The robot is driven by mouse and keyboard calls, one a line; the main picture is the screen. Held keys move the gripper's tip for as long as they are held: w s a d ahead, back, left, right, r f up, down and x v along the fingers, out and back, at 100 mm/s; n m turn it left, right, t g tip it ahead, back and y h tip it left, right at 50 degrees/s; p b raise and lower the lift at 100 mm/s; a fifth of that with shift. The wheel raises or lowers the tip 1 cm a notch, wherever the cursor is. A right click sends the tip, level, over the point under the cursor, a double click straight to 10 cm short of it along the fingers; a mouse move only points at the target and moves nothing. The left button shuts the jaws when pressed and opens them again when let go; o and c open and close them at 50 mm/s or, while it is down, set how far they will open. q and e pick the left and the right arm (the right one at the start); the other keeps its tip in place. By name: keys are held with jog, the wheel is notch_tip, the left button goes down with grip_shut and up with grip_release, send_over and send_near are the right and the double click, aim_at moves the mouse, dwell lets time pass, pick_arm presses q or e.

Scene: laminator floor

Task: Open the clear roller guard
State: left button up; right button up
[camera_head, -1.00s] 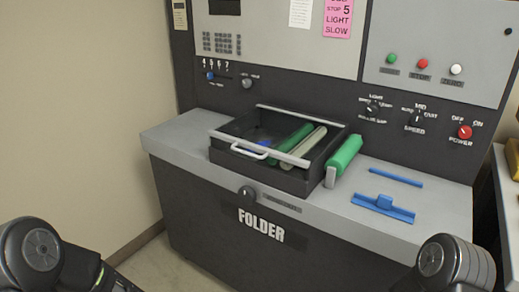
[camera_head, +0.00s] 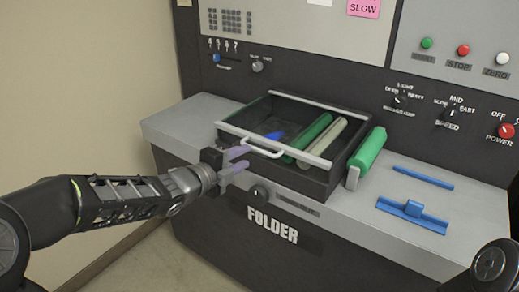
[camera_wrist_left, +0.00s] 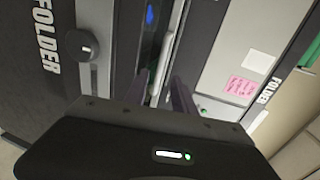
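The clear roller guard (camera_head: 272,143) lies over the dark roller tray of the folder. It shows as pale bars at the tray's front and back, with a white loop handle (camera_head: 262,152) on the front bar. The clear panel itself is hard to make out, and the guard appears down. My left gripper (camera_head: 245,157) is just left of the handle, in front of the tray's left front corner. Its two purple fingers are apart with nothing seen between them. The fingers also show in the left wrist view (camera_wrist_left: 163,90). My right gripper is out of view.
Green and pale rollers (camera_head: 312,135) and a blue piece lie in the tray. A blue bar (camera_head: 422,177) and blue tool (camera_head: 412,213) lie on the grey ledge. A dark knob (camera_head: 258,193) sits below the handle.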

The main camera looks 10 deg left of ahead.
aim_at(257, 150)
pick_arm(q)
jog(key=shift+p+x, duration=0.35)
jog(key=shift+x, duration=3.5)
jog(key=shift+c, duration=0.2)
grip_shut()
